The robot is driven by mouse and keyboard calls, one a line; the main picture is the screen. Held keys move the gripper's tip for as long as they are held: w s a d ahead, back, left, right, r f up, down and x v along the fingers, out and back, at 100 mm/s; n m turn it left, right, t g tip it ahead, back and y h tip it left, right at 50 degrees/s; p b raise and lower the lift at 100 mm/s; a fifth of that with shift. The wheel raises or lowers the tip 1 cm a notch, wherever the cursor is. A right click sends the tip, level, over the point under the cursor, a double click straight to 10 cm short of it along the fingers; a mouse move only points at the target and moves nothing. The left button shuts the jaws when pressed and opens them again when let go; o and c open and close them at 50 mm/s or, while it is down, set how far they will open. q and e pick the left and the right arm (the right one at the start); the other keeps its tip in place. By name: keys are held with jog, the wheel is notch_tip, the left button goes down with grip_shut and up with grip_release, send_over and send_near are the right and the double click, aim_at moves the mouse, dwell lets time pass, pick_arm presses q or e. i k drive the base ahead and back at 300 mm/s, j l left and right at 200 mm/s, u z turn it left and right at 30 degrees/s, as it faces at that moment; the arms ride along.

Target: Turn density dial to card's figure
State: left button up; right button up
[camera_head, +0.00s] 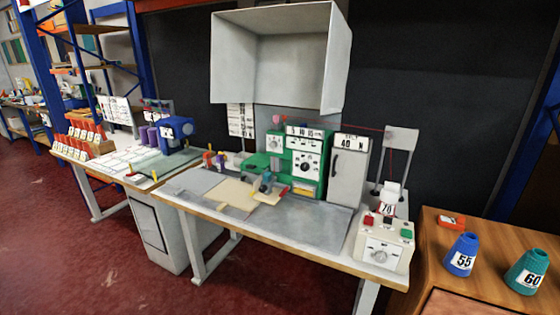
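A green machine (257,161) stands at the back of the middle bench. Its white front panel carries a larger round dial (308,166) and a smaller dial (275,144). A number strip (305,132) above reads about 5, 10, 15. A grey cabinet beside it bears a card (350,143) with 40 N. A white control box (390,237) at the bench's right end has another dial (380,253), and a card (387,209) reading about 78 stands behind it. I cannot tell which dial is for density, nor read the pointers. Neither gripper is in view.
A grey hood (281,60) hangs above the green machine. The bench's grey front surface (300,222) is mostly clear, with a beige piece (236,193) to the left. Blue (462,255) and teal (526,272) cones stand on the wooden table at right. A blue machine (175,132) stands left.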

aim_at(304, 167)
jog(key=i+j+u, duration=0.15)
jog(key=i+j, duration=0.25)
jog(key=j, duration=0.15)
jog(key=i+j+u, duration=0.15)
jog(key=i+j, duration=0.25)
jog(key=j, duration=0.1)
